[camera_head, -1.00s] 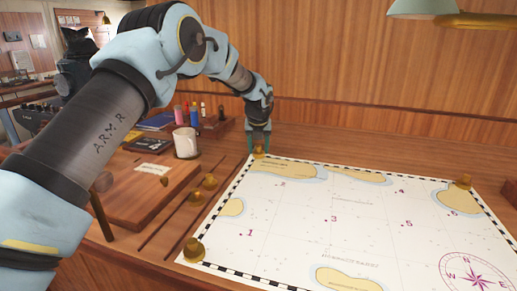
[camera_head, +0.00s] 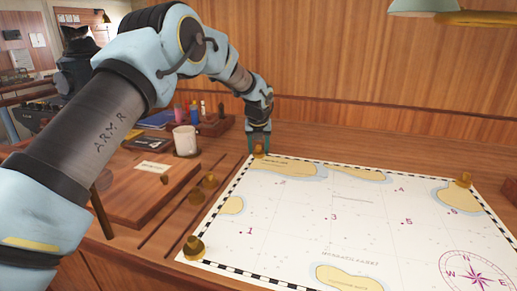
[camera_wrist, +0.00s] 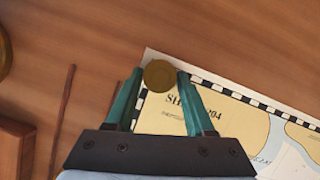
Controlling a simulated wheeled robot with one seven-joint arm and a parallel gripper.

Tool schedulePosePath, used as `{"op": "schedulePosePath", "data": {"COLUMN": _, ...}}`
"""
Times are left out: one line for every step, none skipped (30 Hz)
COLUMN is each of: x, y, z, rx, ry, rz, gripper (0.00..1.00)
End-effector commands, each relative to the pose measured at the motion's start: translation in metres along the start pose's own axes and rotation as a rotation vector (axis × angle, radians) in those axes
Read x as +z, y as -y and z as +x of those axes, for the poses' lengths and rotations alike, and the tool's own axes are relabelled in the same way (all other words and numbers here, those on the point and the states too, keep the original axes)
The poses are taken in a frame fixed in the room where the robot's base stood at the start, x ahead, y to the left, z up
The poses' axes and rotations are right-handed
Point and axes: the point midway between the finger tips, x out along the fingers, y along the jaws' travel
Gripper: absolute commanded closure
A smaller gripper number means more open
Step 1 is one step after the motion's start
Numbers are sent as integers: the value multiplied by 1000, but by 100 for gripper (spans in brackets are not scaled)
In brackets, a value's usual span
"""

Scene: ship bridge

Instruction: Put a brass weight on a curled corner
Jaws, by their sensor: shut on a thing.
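A white sea chart (camera_head: 300,215) with a chequered border lies on the wooden table. My gripper (camera_head: 259,148) points down at the chart's far left corner, its teal fingers on either side of a brass weight (camera_head: 259,152). In the wrist view my gripper (camera_wrist: 157,76) is shut on this weight (camera_wrist: 160,76), which sits over the chart corner (camera_wrist: 149,56). Another brass weight (camera_head: 194,248) stands on the near left corner, and one (camera_head: 464,181) on the far right corner. Spare weights (camera_head: 209,181) stand between two thin strips left of the chart.
A white mug (camera_head: 185,141) and a wooden holder (camera_head: 214,126) with bottles stand left of my gripper. A wooden board (camera_head: 140,190) with a label lies at the left. A lamp (camera_head: 424,9) hangs at upper right. The table behind the chart is clear.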

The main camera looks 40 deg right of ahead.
Motion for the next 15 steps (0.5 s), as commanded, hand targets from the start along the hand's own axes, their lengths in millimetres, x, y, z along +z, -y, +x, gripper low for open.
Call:
{"op": "schedulePosePath", "data": {"x": 0, "y": 0, "z": 0, "rx": 0, "ry": 1, "rz": 0, "gripper": 100}}
{"op": "schedulePosePath", "data": {"x": 0, "y": 0, "z": 0, "rx": 0, "ry": 1, "rz": 0, "gripper": 100}}
{"op": "schedulePosePath", "data": {"x": 0, "y": 0, "z": 0, "rx": 0, "ry": 1, "rz": 0, "gripper": 42}}
{"op": "schedulePosePath", "data": {"x": 0, "y": 0, "z": 0, "rx": 0, "ry": 1, "rz": 0, "gripper": 38}}
{"op": "schedulePosePath", "data": {"x": 0, "y": 0, "z": 0, "rx": 0, "ry": 1, "rz": 0, "gripper": 35}}
{"op": "schedulePosePath", "data": {"x": 0, "y": 0, "z": 0, "rx": 0, "ry": 1, "rz": 0, "gripper": 30}}
{"op": "schedulePosePath", "data": {"x": 0, "y": 0, "z": 0, "rx": 0, "ry": 0, "rz": 0, "gripper": 27}}
{"op": "schedulePosePath", "data": {"x": 0, "y": 0, "z": 0, "rx": 0, "ry": 0, "rz": 0, "gripper": 24}}
{"op": "schedulePosePath", "data": {"x": 0, "y": 0, "z": 0, "rx": 0, "ry": 0, "rz": 0, "gripper": 19}}
{"op": "schedulePosePath", "data": {"x": 0, "y": 0, "z": 0, "rx": 0, "ry": 0, "rz": 0, "gripper": 16}}
{"op": "schedulePosePath", "data": {"x": 0, "y": 0, "z": 0, "rx": 0, "ry": 0, "rz": 0, "gripper": 12}}
{"op": "schedulePosePath", "data": {"x": 0, "y": 0, "z": 0, "rx": 0, "ry": 0, "rz": 0, "gripper": 11}}
{"op": "schedulePosePath", "data": {"x": 0, "y": 0, "z": 0, "rx": 0, "ry": 0, "rz": 0, "gripper": 11}}
{"op": "schedulePosePath", "data": {"x": 0, "y": 0, "z": 0, "rx": 0, "ry": 0, "rz": 0, "gripper": 11}}
{"op": "schedulePosePath", "data": {"x": 0, "y": 0, "z": 0, "rx": 0, "ry": 0, "rz": 0, "gripper": 11}}
